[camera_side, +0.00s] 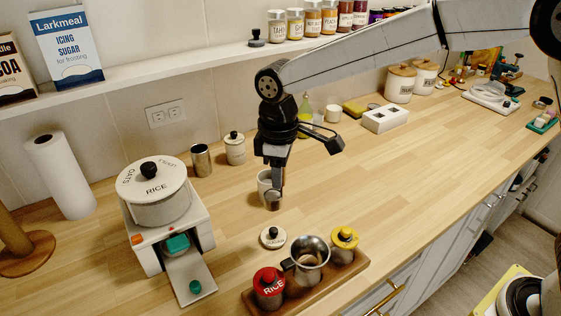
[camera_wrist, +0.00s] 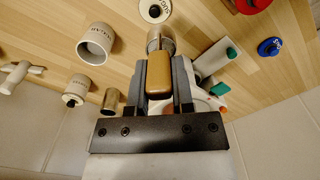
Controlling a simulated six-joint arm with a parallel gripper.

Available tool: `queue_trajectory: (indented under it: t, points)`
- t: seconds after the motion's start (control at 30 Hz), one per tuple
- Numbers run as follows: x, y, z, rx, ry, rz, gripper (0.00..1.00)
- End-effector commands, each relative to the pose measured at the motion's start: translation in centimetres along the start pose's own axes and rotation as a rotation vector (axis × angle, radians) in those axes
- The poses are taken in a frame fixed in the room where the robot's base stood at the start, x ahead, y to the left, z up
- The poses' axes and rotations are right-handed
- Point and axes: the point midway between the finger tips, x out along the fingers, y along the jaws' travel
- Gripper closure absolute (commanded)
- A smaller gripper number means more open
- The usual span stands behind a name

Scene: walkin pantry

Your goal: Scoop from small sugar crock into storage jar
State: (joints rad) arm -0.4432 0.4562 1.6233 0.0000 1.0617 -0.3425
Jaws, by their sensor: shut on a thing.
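My gripper (camera_side: 277,186) points down over the middle of the counter, its jaws shut on the tan handle (camera_wrist: 159,76) of a metal scoop. The scoop's steel bowl (camera_side: 273,202) hangs low; it also shows in the wrist view (camera_wrist: 161,38). An open white crock (camera_side: 264,180) stands just behind the scoop, partly hidden by my gripper. A round white lid (camera_side: 273,237) with a dark knob lies on the counter nearby. I cannot tell which vessel is the storage jar.
A wooden tray (camera_side: 347,272) at the front holds a red-lidded jar (camera_side: 268,287), a steel jug (camera_side: 309,260) and a yellow-lidded jar (camera_side: 344,241). A rice dispenser (camera_side: 158,196) stands left. A steel tumbler (camera_side: 201,160) and lidded jar (camera_side: 235,149) stand behind.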

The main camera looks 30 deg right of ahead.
Motion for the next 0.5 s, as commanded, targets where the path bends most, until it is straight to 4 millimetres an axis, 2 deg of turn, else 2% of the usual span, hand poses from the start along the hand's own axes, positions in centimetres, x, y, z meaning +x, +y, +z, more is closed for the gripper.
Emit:
queue_trajectory:
  t: [0.03,0.3,0.5]
  points:
    - [-0.1,-1.1,0.6,-0.004,0.001,0.0,1.0]
    - [0.0,-5.6,4.3,-0.003,0.0,0.0,1.0]
    - [0.2,-7.8,6.5,-0.002,0.001,0.0,1.0]
